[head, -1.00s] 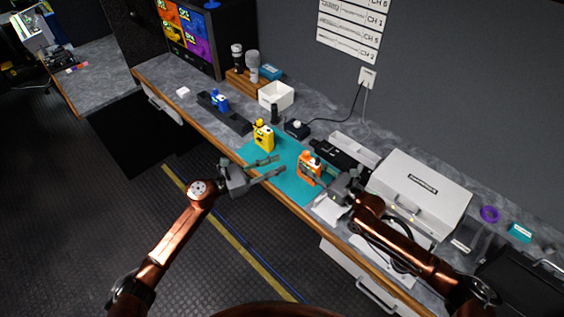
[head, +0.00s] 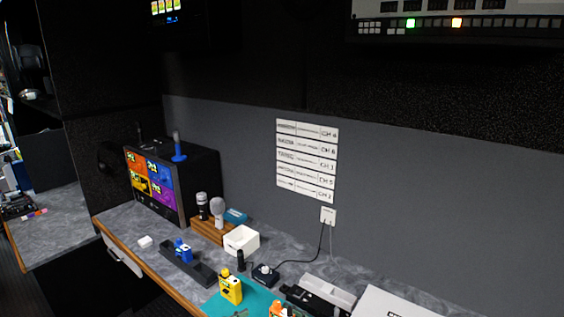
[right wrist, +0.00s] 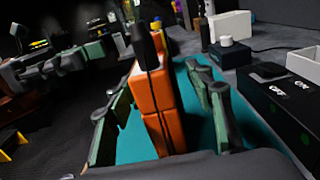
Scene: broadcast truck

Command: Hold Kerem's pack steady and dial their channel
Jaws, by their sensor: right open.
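A wall chart (head: 307,160) of several white strips hangs above the desk in the head view. Each strip has a name and a CH number; the names are too small to read surely. A yellow pack (head: 231,287) stands on the teal mat (head: 258,297). An orange pack (head: 278,310) is cut by the lower edge. In the right wrist view the orange pack (right wrist: 153,95) stands between the parted fingers of my right gripper (right wrist: 153,76), which is open around it. My left gripper (right wrist: 75,58) shows at the left there, open and apart from the orange pack.
A blue pack (head: 183,251) sits in a black dock (head: 187,264). A white box (head: 241,240), a small black device with a white knob (head: 265,274) and microphones in a wooden block (head: 209,227) stand behind. A black switch box (right wrist: 285,105) is right of the right gripper.

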